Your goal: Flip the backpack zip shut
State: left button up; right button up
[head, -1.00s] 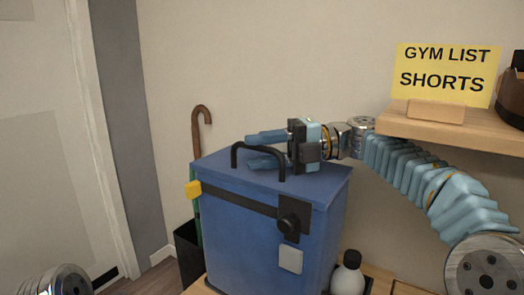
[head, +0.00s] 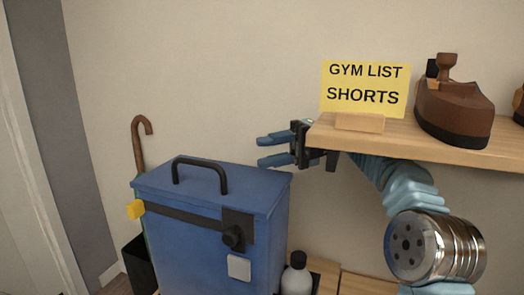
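The blue, box-shaped backpack (head: 190,245) stands upright at the lower left of centre in the head view. A black handle (head: 201,172) arches over its flat top. A black band (head: 185,214) crosses its upper front, with a yellow tab (head: 135,209) at the left end and a dark plate with a round knob (head: 233,236) at the right end. My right gripper (head: 262,150) is open and empty, its two blue fingers pointing left above the backpack's far right top corner. It appears clear of the backpack. My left gripper is not in view.
A wooden shelf (head: 450,153) at right holds a yellow gym list card (head: 365,88) and a brown iron-like object (head: 454,110); my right arm passes beneath it. A bottle (head: 297,278) stands right of the backpack. A cane (head: 139,150) stands at its left.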

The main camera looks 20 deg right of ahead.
aim_at(135, 209)
jog(key=k+j, duration=1.2)
jog(key=j, duration=0.15)
